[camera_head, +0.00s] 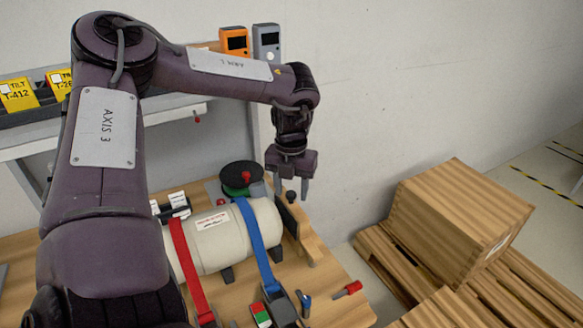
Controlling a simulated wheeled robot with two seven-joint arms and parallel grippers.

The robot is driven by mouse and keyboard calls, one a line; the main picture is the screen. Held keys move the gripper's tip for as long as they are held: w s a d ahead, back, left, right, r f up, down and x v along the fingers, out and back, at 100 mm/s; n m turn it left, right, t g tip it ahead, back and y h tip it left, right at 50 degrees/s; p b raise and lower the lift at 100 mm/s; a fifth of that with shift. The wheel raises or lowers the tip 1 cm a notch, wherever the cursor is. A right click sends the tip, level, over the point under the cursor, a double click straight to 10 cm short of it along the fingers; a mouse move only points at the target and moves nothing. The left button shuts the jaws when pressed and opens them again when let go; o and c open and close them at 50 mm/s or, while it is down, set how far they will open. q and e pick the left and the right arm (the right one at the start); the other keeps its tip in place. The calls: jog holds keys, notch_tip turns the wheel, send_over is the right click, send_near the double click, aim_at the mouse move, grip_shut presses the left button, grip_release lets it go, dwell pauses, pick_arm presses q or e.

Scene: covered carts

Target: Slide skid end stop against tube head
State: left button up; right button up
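The cream tube (225,238) lies on its side on the wooden bench, with a red strap (187,270) and a blue strap (258,245) over it. At its right end stands the skid end stop (303,238), a wooden piece with a dark face and a black knob (291,197) on top. My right gripper is out of view.
A red-handled tool (347,290), a blue-handled item (304,300) and a red-green block (261,314) lie at the bench front. A black reel (242,176) is behind the tube. A wooden crate (455,215) on pallets stands right of the bench. My arm covers the bench's left.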

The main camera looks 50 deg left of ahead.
pick_arm(q)
jog(key=shift+r, duration=0.1)
jog(key=shift+r, duration=0.3)
notch_tip(320, 180, up, 7)
jog(key=shift+b, duration=0.85)
